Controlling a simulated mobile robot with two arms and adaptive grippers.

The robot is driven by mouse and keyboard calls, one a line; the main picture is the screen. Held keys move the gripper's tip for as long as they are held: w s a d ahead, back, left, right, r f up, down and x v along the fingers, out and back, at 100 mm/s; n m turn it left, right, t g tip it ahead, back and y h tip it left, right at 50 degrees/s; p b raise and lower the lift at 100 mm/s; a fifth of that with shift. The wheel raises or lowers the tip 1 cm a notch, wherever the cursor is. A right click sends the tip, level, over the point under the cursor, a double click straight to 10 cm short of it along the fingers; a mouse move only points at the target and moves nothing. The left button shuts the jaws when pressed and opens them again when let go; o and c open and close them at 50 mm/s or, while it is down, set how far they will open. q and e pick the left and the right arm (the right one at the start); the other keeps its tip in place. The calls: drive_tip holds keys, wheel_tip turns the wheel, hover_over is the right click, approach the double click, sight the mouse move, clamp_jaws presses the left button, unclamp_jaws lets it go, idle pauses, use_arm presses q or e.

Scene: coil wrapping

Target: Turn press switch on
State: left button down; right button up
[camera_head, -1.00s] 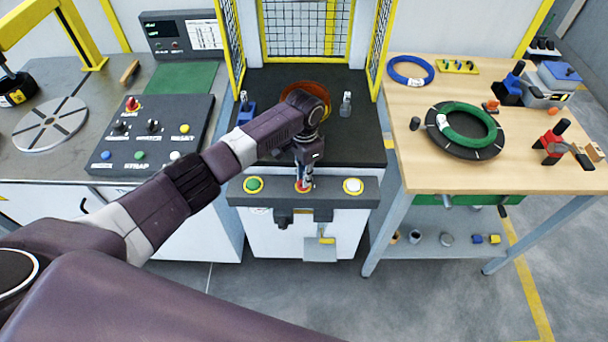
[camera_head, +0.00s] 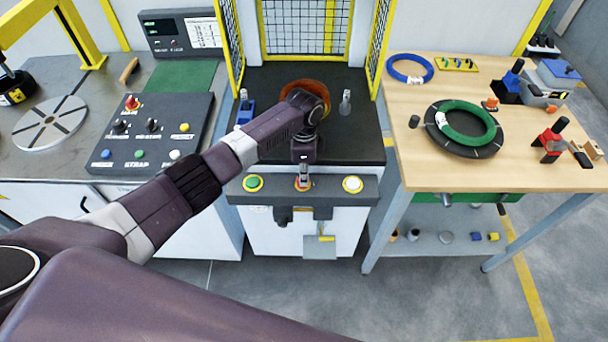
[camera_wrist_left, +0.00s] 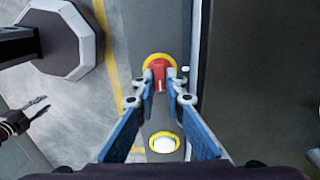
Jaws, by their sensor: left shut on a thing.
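The press's front panel (camera_head: 329,190) carries a red switch on a yellow ring between two buttons. The red switch (camera_wrist_left: 159,74) shows clearly in the left wrist view. In the head view my left gripper (camera_head: 304,183) is over it and hides most of it. In the left wrist view my left gripper (camera_wrist_left: 160,86) has its fingertips on either side of the red switch, shut on it. Something dark with thin grey tips at the left edge of the wrist view appears to be my right gripper (camera_wrist_left: 38,105); its jaw state is unclear.
A green button (camera_head: 253,183) and a white button (camera_head: 353,184) flank the switch. A yellow mesh guard (camera_head: 306,28) stands behind the press bed. A strap control box (camera_head: 152,135) is at left. A wooden table (camera_head: 432,176) with rings and tools is at right.

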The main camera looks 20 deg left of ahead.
use_arm(q)
drive_tip(key=shift+w+r, duration=0.1)
idle(0.3)
drive_tip(key=c, duration=2)
unclamp_jaws()
drive_tip(key=shift+r, duration=0.1)
wheel_tip(320, 180, up, 12)
drive_tip(key=shift+f, duration=0.1)
